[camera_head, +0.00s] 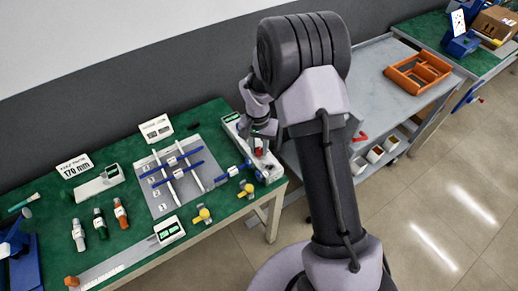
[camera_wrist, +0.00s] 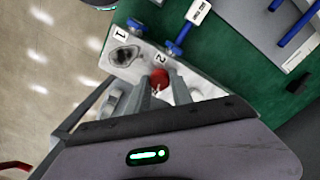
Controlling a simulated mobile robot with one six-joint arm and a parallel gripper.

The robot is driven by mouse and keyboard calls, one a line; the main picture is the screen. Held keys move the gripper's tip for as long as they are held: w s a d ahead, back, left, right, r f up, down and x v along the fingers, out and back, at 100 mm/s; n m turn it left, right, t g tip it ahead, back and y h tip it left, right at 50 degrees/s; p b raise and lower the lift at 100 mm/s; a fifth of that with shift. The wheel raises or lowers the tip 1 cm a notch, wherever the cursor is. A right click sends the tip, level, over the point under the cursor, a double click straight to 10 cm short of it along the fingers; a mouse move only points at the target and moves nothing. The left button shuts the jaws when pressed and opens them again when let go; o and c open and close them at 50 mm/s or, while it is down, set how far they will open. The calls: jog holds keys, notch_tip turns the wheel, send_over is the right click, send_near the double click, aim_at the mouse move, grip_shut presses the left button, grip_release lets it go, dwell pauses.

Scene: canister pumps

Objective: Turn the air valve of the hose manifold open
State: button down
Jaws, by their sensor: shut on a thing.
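The hose manifold is a pale block (camera_wrist: 122,58) at the right end of the green table, with plates marked 1 and 2 and a dark round spot on its top. It also shows in the head view (camera_head: 231,122), partly covered by my arm. A red knob (camera_wrist: 159,78), which looks like the air valve, sits near plate 2. It shows as a small red spot in the head view (camera_head: 259,152). My gripper (camera_wrist: 161,86) is over the manifold, its two fingers closed around the red knob. The fingers hide part of the knob, and I cannot tell its turn angle.
Blue fittings (camera_wrist: 174,46) stick out beside the manifold. Yellow-knobbed parts (camera_head: 203,214) lie along the table's front edge. A grey board with blue and white bars (camera_head: 186,196) is left of the manifold. A grey trolley with an orange tray (camera_head: 418,72) stands right of my arm.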

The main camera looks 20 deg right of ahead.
aim_at(258, 149)
jog(key=shift+m+b, duration=0.5)
jog(key=shift+m, duration=1.1)
jog(key=c, duration=1.1)
grip_release()
notch_tip(258, 149, up, 17)
jog(key=p, duration=0.5)
jog(key=shift+w+a+r, duration=0.15)
jog(key=shift+r, duration=0.05)
jog(key=shift+r, duration=0.1)
